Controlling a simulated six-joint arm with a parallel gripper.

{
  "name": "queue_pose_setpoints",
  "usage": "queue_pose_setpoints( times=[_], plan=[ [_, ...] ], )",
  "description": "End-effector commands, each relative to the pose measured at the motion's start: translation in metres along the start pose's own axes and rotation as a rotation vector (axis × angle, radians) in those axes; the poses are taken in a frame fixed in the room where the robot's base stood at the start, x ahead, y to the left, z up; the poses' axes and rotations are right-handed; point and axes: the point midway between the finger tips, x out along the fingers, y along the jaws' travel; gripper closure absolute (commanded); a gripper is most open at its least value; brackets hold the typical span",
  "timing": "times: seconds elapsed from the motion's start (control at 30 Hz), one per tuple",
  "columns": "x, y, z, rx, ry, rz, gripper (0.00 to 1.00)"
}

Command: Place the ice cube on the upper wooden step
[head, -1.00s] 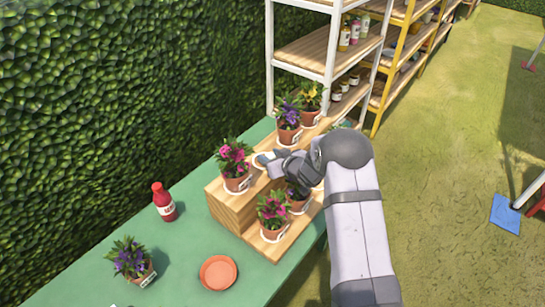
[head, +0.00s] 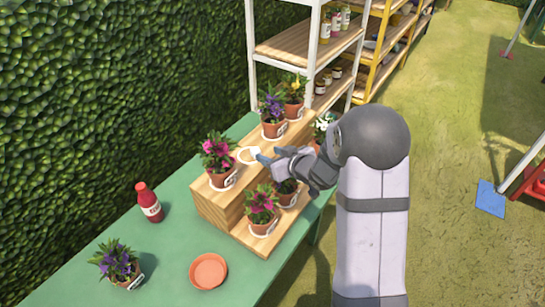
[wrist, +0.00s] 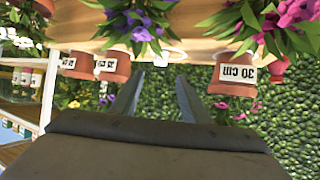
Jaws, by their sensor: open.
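The stepped wooden stand has an upper step (head: 262,135) and a lower step (head: 262,242). A white ring (head: 248,155) lies on the upper step between the pink-flowered pot (head: 220,177) and the purple-flowered pot (head: 274,128). My gripper (head: 262,160) is just right of the ring, at about the upper step's height. In the wrist view, my gripper (wrist: 160,78) has its two fingers apart, with no object visible between them. The white ring (wrist: 170,58) shows beyond the fingertips, between two pots. I cannot make out the ice cube in any view.
More potted flowers (head: 260,210) stand on the lower step, under and beside my arm. A red bottle (head: 149,205), an orange saucer (head: 208,271) and a loose purple-flowered pot (head: 120,267) are on the green table (head: 170,250). White shelving (head: 300,50) stands behind.

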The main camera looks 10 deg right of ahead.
Motion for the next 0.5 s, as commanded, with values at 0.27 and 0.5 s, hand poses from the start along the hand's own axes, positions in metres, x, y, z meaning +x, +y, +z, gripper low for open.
queue_pose_setpoints(
  times=[0.27,0.5],
  plan=[
    [-0.009,0.0,0.0,0.0,-0.001,0.0,0.59],
    [-0.021,0.009,0.008,0.004,-0.071,0.07,0.59]
  ],
)
